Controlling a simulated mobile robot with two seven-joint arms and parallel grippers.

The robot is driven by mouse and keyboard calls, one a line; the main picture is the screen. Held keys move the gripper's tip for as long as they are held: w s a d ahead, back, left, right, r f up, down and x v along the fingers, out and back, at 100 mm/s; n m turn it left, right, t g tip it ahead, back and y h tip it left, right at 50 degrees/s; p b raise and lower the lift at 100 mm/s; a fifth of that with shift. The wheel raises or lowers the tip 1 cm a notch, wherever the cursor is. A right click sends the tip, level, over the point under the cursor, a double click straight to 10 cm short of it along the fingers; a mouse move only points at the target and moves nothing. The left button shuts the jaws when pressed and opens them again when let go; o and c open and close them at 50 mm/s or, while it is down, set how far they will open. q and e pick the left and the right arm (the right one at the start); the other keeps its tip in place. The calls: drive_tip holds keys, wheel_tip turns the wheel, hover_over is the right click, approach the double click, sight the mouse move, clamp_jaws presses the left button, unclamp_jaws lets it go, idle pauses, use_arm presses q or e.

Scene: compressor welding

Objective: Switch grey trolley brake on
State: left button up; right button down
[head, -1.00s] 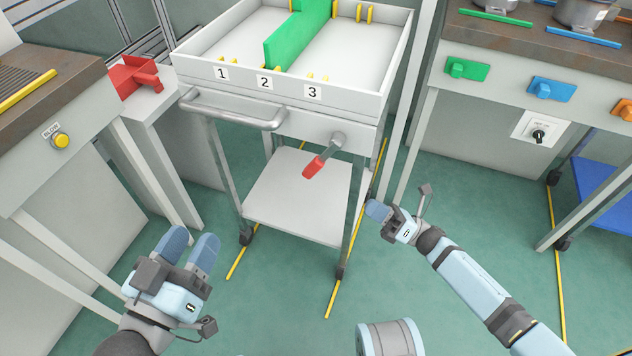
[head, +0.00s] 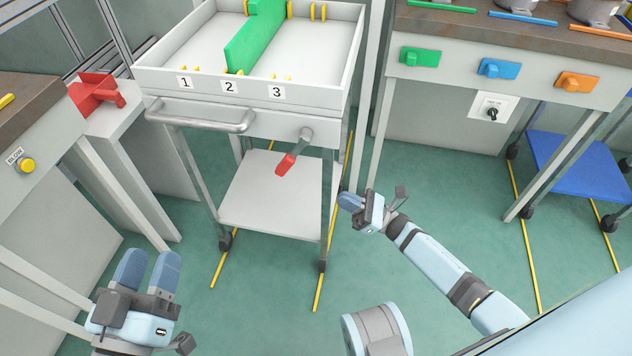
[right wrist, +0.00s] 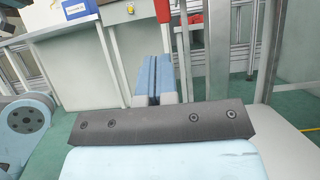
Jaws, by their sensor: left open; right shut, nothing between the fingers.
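The grey trolley (head: 190,75) stands in the middle of the head view, with slots numbered 1, 2 and 3. Its brake lever (head: 294,152) is on the front face at the right, with a red grip tilted down and to the left. My right gripper (head: 346,203) is shut and empty, below and to the right of the lever, apart from it. Its closed fingers also show in the right wrist view (right wrist: 152,80). My left gripper (head: 147,270) is open and empty at the lower left, away from the trolley.
A red fixture (head: 95,92) sits on a stand left of the trolley. A yellow button (head: 26,166) is on the left bench. The right bench (head: 440,90) carries green, blue and orange switches. A blue trolley (head: 570,165) stands under it. Green floor is clear in front.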

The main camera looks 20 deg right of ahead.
sight(288, 170)
use_arm(q)
wheel_tip(288, 170, down, 2)
drive_tip(key=shift+w+f+g+b, duration=0.1)
drive_tip(key=shift+g+b, duration=0.3)
drive_tip(key=shift+b, duration=0.3)
use_arm(e)
drive_tip(key=x, duration=1.3)
drive_tip(key=shift+w+a+r, duration=0.1)
drive_tip(key=shift+w+a, duration=0.05)
drive_tip(key=shift+a, duration=0.1)
